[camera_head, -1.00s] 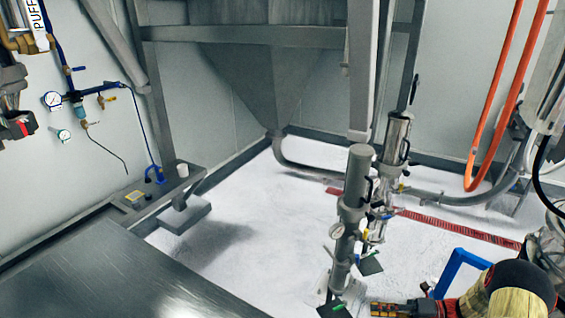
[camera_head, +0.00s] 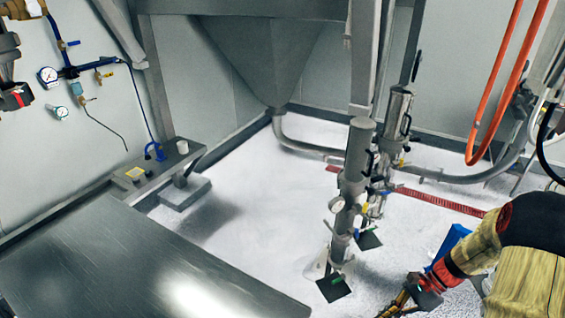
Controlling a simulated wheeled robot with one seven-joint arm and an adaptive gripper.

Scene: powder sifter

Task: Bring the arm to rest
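My arm comes in from the right edge, with a tan and black sleeve-like covering and a red band near the wrist. My gripper (camera_head: 392,311) is low in the picture, right of centre, pointing down and left. Its fingertips are at or past the bottom edge, so I cannot see whether it is open or shut. No held object shows. It appears in front of the white floor (camera_head: 250,230), to the right of two upright metal cylinders with valves and gauges, the nearer (camera_head: 354,160) and the farther (camera_head: 396,120).
A metal table (camera_head: 130,260) fills the lower left. A blue frame (camera_head: 452,240) is partly hidden behind my arm. A grey hopper (camera_head: 270,60) hangs at the back, with a pipe below it. An orange hose (camera_head: 500,90) hangs at the right. Open floor lies between table and cylinders.

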